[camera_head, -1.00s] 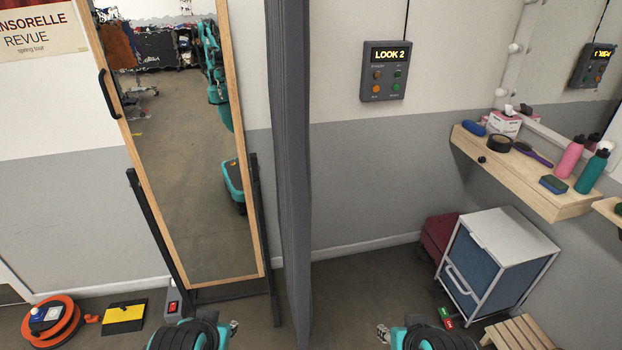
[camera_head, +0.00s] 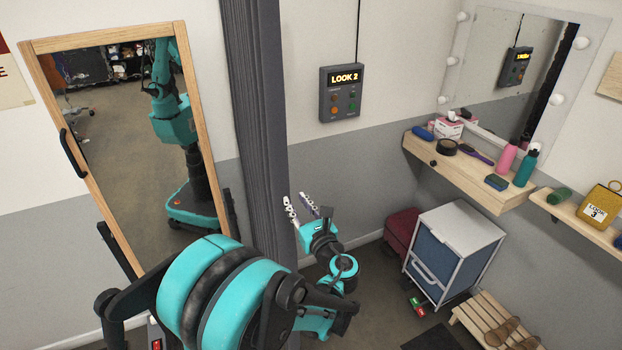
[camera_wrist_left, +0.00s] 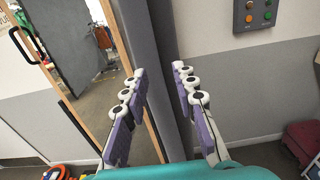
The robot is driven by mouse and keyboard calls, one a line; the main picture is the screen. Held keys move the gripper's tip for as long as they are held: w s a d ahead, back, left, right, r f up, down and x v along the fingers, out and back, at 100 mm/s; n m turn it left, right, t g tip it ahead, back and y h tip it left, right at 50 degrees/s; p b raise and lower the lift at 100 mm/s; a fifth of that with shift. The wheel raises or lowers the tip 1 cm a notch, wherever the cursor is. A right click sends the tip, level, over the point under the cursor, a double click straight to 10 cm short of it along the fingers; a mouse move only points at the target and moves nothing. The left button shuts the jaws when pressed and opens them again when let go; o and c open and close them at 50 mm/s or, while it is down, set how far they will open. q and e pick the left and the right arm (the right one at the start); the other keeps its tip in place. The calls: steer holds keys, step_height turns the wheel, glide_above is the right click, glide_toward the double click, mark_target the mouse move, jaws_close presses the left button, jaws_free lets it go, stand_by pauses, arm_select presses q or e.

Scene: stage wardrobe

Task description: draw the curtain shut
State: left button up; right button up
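The curtain (camera_head: 256,100) is dark grey and hangs as a narrow gathered bundle between the tall mirror and the wall panel. Its lower part is hidden behind my left arm in the head view. My left gripper (camera_head: 304,206) is beside the curtain's right edge in the head view, with its fingers pointing up and apart. In the left wrist view the fingers of the left gripper (camera_wrist_left: 160,90) are open, and the curtain (camera_wrist_left: 168,50) shows in the gap beyond them. Nothing is held. My right gripper is not in view.
A wood-framed mirror (camera_head: 30,68) stands left of the curtain. A "LOOK 2" control box (camera_head: 341,93) hangs on the wall to the right. A blue drawer unit (camera_head: 439,262), a shelf (camera_head: 480,187) and a slatted bench (camera_head: 478,325) stand farther right.

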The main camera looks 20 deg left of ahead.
mark_target(287, 189)
arm_select(q)
steer(key=x, duration=0.7)
steer(key=shift+w+a, duration=0.2)
steer(key=shift+w, duration=0.05)
jaws_close()
